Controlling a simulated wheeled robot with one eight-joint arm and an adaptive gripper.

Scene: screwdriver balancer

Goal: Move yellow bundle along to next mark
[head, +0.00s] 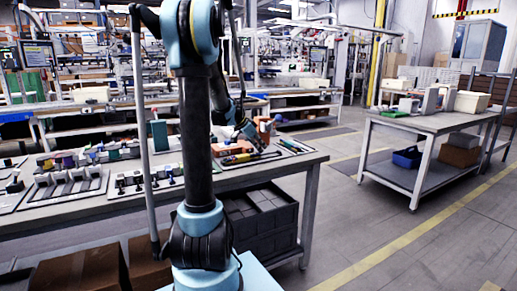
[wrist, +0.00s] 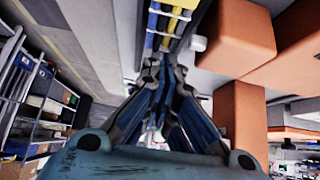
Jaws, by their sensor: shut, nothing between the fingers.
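My gripper (wrist: 162,65) is shut and empty in the wrist view, its fingers close together. Just beyond its tips lies a narrow group of yellow and dark blue strips (wrist: 168,22) with pale cross-pieces; I cannot tell whether the tips touch it. In the head view, my gripper (head: 259,146) is low over the right end of the workbench (head: 140,198). A yellow and dark bundle (head: 237,159) lies on a dark mat just left of and below it. The marks are too small to tell apart.
Orange-brown blocks (wrist: 234,42) stand close on the right in the wrist view; orange pieces (head: 230,148) also show near my gripper in the head view. Fixtures with several slots (head: 68,185) fill the bench's left. A second table (head: 432,125) stands across the clear aisle.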

